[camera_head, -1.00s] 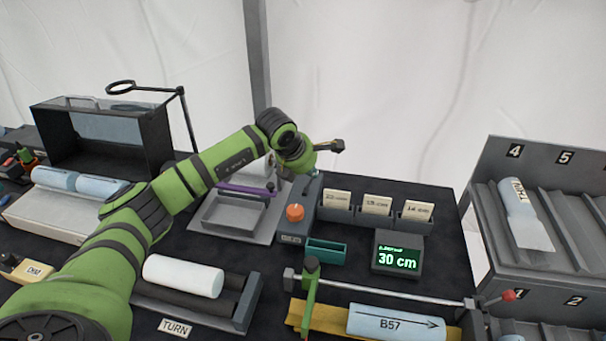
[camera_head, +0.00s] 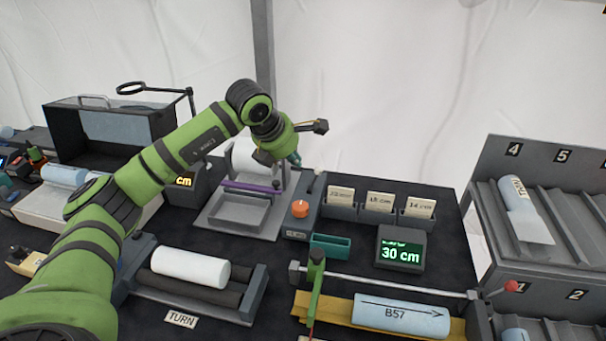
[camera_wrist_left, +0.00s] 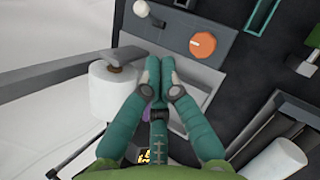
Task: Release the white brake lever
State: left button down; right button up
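A white ball knob (camera_wrist_left: 141,8) at the top edge of the left wrist view may be the white brake lever's end; only part of its mount shows. In the head view I cannot pick the lever out clearly. My left gripper (camera_head: 294,159) hangs over the grey dispenser (camera_head: 213,221), close to the white roll (camera_head: 245,155). In the left wrist view its two teal fingers (camera_wrist_left: 160,68) are together with nothing visible between them. The white knob lies beyond the fingertips, apart from them. The roll (camera_wrist_left: 115,92) is just left of the fingers. My right gripper is not in view.
An orange knob (camera_head: 300,209) sits on the grey unit beside the dispenser. Card holders (camera_head: 378,215), a teal tray (camera_head: 330,246) and a 30 cm display (camera_head: 400,250) stand to its right. A purple bar (camera_head: 250,187) crosses the dispenser. A numbered rack (camera_head: 560,215) stands at the far right.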

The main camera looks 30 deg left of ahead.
pick_arm(q)
jog(key=shift+w+b+v, duration=0.25)
jog(key=shift+b+v, duration=0.15)
jog(key=shift+v, duration=1.4)
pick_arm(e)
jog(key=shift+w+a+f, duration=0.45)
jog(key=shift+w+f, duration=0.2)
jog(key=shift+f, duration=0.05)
